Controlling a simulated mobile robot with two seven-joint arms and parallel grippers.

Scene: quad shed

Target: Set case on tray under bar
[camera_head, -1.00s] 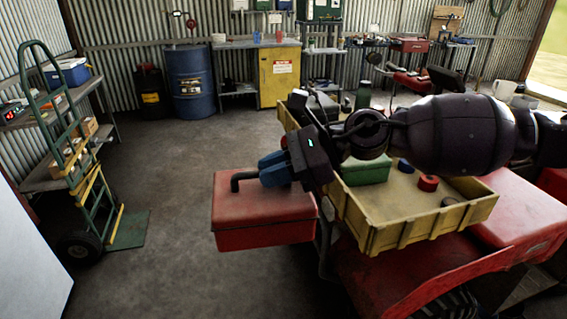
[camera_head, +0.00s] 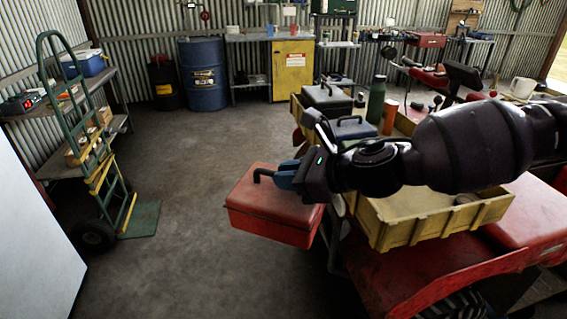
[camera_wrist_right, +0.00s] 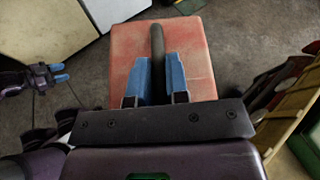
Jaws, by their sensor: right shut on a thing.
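The red case (camera_head: 272,205) hangs by its dark handle from my right gripper (camera_head: 275,178), over the floor at the left of the yellow tray (camera_head: 440,222). In the right wrist view the blue fingers (camera_wrist_right: 158,78) are shut around the handle, and the case (camera_wrist_right: 190,45) lies beyond them, level with no visible support. The tray is on the red quad, and my right arm crosses over it and hides its middle. I cannot tell which part is the bar. My left gripper (camera_wrist_right: 60,72) shows only in the right wrist view, with its blue fingers apart and empty.
The tray holds a dark green case (camera_head: 327,97), a blue-grey case (camera_head: 352,128), a green flask (camera_head: 376,98) and an orange cup (camera_head: 389,115). A green hand truck (camera_head: 100,170) stands at the left. Floor (camera_head: 190,250) between is clear.

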